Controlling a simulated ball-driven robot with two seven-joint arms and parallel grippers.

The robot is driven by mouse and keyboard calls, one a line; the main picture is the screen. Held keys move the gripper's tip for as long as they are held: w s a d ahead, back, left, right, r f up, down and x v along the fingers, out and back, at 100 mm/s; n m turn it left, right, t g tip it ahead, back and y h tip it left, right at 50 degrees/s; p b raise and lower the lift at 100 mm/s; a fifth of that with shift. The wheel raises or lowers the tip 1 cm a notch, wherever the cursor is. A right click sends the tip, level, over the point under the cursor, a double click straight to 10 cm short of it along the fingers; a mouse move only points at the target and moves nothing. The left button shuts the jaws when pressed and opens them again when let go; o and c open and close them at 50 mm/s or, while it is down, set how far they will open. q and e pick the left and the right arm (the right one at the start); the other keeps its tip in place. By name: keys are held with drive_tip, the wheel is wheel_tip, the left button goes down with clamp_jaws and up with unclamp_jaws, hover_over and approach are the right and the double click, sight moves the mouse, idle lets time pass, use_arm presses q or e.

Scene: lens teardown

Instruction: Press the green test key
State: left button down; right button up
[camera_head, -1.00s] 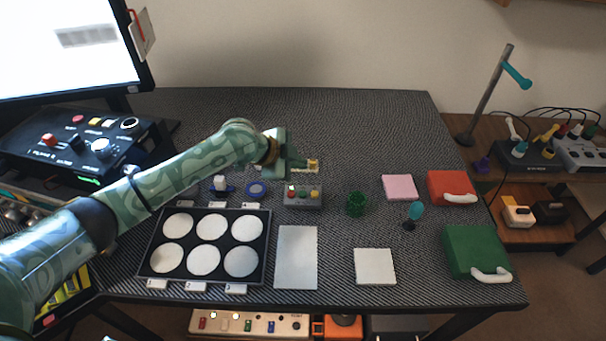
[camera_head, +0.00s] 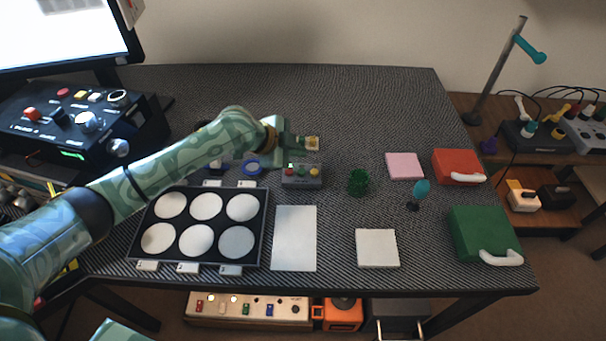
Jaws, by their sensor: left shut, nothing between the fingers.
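A small grey key box (camera_head: 302,183) sits on the dark table near the middle. My right gripper is not in view.
A black tray (camera_head: 264,225) with several white discs, a white sheet (camera_head: 295,238) and a white pad (camera_head: 377,248) lie in front. A green cup (camera_head: 358,182) stands right of the box. Pink pad (camera_head: 404,166), red case (camera_head: 458,167) and green case (camera_head: 480,232) lie further right.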

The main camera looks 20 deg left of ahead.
sight(302, 172)
use_arm(q)
wheel_tip(302, 172, down, 2)
drive_tip(key=shift+f+b, duration=0.25)
drive_tip(key=shift+b, duration=0.25)
drive_tip(key=shift+f+b, duration=0.3)
drive_tip(key=shift+f, duration=0.45)
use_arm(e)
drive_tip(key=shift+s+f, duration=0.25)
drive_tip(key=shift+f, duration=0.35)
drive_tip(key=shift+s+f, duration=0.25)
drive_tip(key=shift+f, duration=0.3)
use_arm(q)
drive_tip(key=shift+f, duration=0.1)
drive_tip(key=shift+f, duration=0.3)
drive_tip(key=shift+f, duration=0.45)
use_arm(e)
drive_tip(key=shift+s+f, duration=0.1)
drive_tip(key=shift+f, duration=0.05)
use_arm(q)
drive_tip(key=shift+r, duration=0.1)
idle(0.4)
drive_tip(key=shift+r+p, duration=0.5)
drive_tip(key=shift+r, duration=0.3)
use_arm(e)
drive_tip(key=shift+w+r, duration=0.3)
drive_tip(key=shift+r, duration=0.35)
